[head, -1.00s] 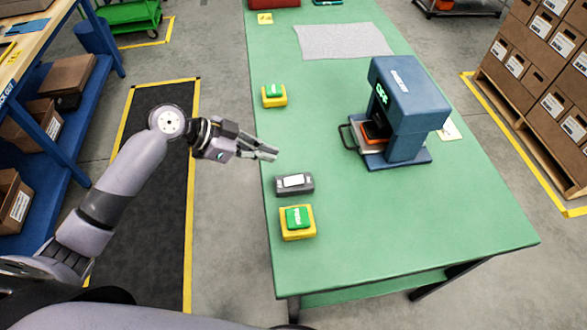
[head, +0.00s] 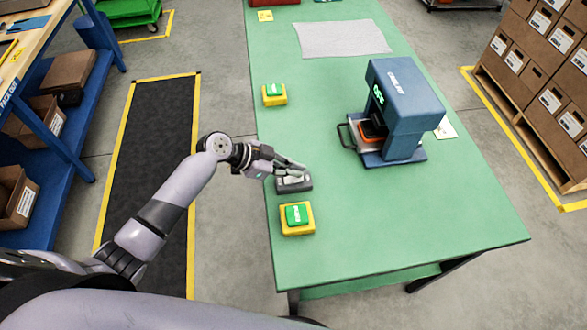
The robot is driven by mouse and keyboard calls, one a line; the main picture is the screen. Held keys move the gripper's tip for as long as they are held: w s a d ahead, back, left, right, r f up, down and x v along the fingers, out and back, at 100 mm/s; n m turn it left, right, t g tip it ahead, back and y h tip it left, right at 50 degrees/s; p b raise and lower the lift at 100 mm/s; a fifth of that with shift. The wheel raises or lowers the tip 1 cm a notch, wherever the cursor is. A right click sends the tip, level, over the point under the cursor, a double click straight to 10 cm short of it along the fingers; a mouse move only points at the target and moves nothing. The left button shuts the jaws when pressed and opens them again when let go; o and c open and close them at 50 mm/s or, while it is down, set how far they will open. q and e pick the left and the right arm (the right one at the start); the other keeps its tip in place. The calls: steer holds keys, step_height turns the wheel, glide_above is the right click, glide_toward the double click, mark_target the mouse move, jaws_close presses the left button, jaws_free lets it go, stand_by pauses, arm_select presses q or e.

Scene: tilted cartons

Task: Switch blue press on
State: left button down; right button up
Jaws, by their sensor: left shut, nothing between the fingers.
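The blue press (head: 405,95) stands on the green table, right of its middle. Short glowing green lettering shows on its near left face, too small to read surely. An orange-edged tray with a dark handle sits in its opening. A grey control box (head: 298,187) with a pale top lies near the table's left edge, in front of the press. My left gripper (head: 303,169) is shut and empty, with its fingertips over this box and hiding part of its top. I cannot tell whether they touch it. My right gripper is not in view.
A yellow box with a green button (head: 296,215) lies just nearer than the grey box, and a similar one (head: 274,91) lies farther back. A grey sheet (head: 343,39) lies behind. The table's near right part (head: 430,210) is clear.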

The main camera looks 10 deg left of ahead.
arm_select(q)
steer(key=shift+d+y, duration=0.15)
steer(key=shift+y, duration=0.15)
steer(key=shift+w+f+g+y, duration=0.1)
steer(key=shift+f+g+y, duration=0.2)
steer(key=shift+d, duration=0.1)
steer(key=shift+f, duration=0.1)
steer(key=shift+s+a+f, duration=0.1)
steer(key=shift+s+a, duration=0.35)
steer(key=shift+a, duration=0.4)
